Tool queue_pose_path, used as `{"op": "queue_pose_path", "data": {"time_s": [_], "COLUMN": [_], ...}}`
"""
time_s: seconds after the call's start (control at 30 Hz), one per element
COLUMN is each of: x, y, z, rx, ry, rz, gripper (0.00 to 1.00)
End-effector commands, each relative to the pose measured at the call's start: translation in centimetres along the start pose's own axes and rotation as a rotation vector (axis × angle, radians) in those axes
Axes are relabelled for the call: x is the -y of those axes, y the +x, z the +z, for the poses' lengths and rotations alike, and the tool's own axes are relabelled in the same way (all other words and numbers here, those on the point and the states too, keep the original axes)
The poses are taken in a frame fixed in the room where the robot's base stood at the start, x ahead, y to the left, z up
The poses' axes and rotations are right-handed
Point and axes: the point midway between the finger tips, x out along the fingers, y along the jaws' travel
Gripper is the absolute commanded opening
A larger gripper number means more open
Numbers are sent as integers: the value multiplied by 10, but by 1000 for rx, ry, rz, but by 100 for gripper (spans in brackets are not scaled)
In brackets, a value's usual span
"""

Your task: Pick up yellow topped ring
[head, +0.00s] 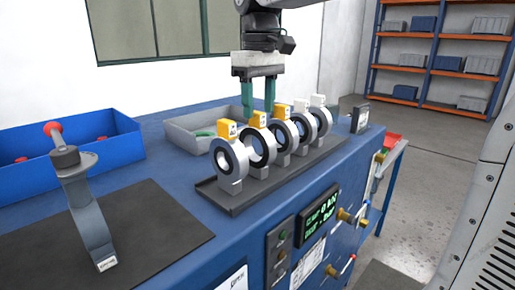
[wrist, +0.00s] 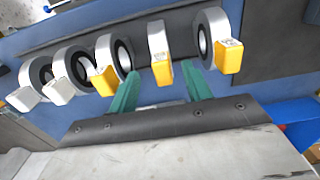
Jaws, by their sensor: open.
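A row of upright grey rings stands on a dark tray (head: 235,203). Three have yellow tops: the nearest ring (head: 230,160), the second ring (head: 261,150) and the third ring (head: 281,137). The two farthest have white tops. My gripper (head: 259,114), with green fingers, is open and empty, just above and behind the second yellow top. In the wrist view my gripper (wrist: 161,70) has its fingers spread on either side of the middle yellow-topped ring (wrist: 158,42). The other yellow-topped rings (wrist: 112,55) (wrist: 210,35) lie outside the fingers. I cannot tell whether either finger touches a ring.
A blue bin (head: 98,153), a dark mat (head: 150,235) and a lever-handled part (head: 85,205) are at left. A small device (head: 360,118) stands past the row's far end.

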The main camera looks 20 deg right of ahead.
Motion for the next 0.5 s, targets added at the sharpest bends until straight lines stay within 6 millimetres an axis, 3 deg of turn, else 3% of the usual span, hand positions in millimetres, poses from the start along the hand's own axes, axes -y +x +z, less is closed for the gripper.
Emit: {"op": "queue_pose_path", "data": {"time_s": [0.23,0.5], "x": [3,3], "y": [37,45], "z": [-4,-4], "rx": [3,0], "ry": [0,0], "rz": [-1,0], "gripper": [49,49]}}
